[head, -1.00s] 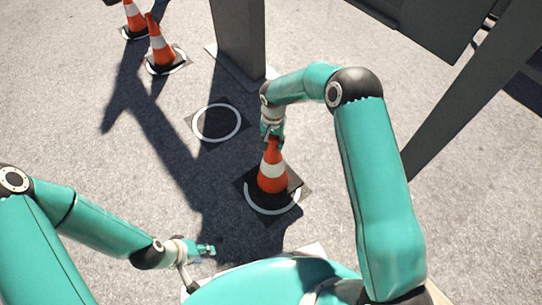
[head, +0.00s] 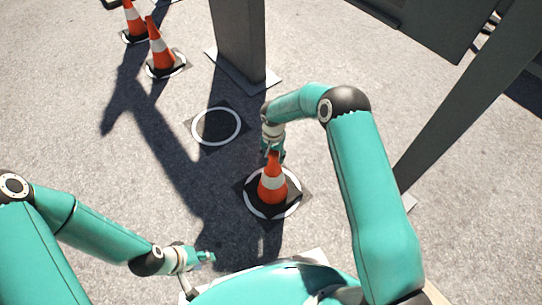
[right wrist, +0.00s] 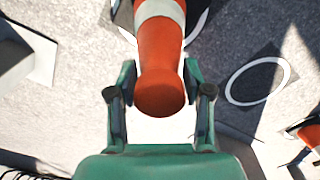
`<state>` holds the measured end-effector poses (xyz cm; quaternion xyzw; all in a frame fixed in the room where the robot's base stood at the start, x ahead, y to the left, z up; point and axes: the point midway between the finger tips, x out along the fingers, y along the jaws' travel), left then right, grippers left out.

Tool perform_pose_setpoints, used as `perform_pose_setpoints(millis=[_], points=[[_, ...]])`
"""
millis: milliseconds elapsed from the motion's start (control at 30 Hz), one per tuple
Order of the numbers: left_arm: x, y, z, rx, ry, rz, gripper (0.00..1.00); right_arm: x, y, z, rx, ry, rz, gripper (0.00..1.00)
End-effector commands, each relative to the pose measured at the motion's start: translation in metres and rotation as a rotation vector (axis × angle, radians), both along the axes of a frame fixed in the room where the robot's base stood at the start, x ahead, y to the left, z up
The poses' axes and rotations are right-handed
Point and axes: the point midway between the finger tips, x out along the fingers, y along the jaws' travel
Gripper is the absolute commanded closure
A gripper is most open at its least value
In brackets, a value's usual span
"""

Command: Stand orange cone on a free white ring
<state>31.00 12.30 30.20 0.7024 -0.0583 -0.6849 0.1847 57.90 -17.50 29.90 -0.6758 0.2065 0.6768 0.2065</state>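The orange cone (head: 272,185) with a white band stands upright inside a white ring (head: 297,205) on a dark square pad. Its black base appears down on the pad. My right gripper (head: 273,152) is at the cone's top from above. In the right wrist view its fingers (right wrist: 160,80) sit close on both sides of the cone's orange tip (right wrist: 160,95) and appear closed on it. Another white ring (head: 239,126) on a dark pad lies empty to the upper left. My left gripper (head: 208,257) is low at the left, away from the cones; its fingers are too small to judge.
Two more orange cones, one nearer (head: 160,52) and one farther (head: 134,20), stand at the upper left. A grey post (head: 238,45) on a flat base plate rises beyond the empty ring. A slanted grey beam (head: 460,110) is at the right. Open asphalt lies left.

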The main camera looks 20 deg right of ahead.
Motion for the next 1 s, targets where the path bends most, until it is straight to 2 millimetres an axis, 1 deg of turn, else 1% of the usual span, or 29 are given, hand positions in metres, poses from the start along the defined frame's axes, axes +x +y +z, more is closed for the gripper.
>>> perform_pose_setpoints(millis=[33,67,333,467,567,667,900,1000], points=[[0.000,0.000,0.000,0.000,0.000,0.000,0.60,0.000,0.000,0.000,0.000,0.000,0.000,0.36],[0.000,0.000,0.000,0.000,0.000,0.000,0.60,0.000,0.000,0.000,0.000,0.000,0.000,0.34],[0.000,0.000,0.000,0.000,0.000,0.000,0.60,0.000,0.000,0.001,0.000,0.000,0.000,0.34],[0.000,0.000,0.003,0.000,0.000,0.000,0.60,0.000,0.000,0.007,0.001,-0.001,0.000,0.34],[0.000,0.000,0.008,0.000,0.000,0.000,0.60,0.000,0.000,0.019,0.000,-0.001,0.000,0.34],[0.000,0.000,0.014,0.000,0.000,0.000,0.60,0.001,0.000,0.037,0.001,-0.004,0.000,0.34],[0.000,0.000,0.030,0.000,0.000,0.000,0.60,0.001,-0.001,0.086,0.001,-0.003,-0.002,0.34],[0.000,0.000,0.034,0.000,0.000,0.000,0.60,0.001,-0.001,0.102,0.000,-0.002,-0.001,0.34]])
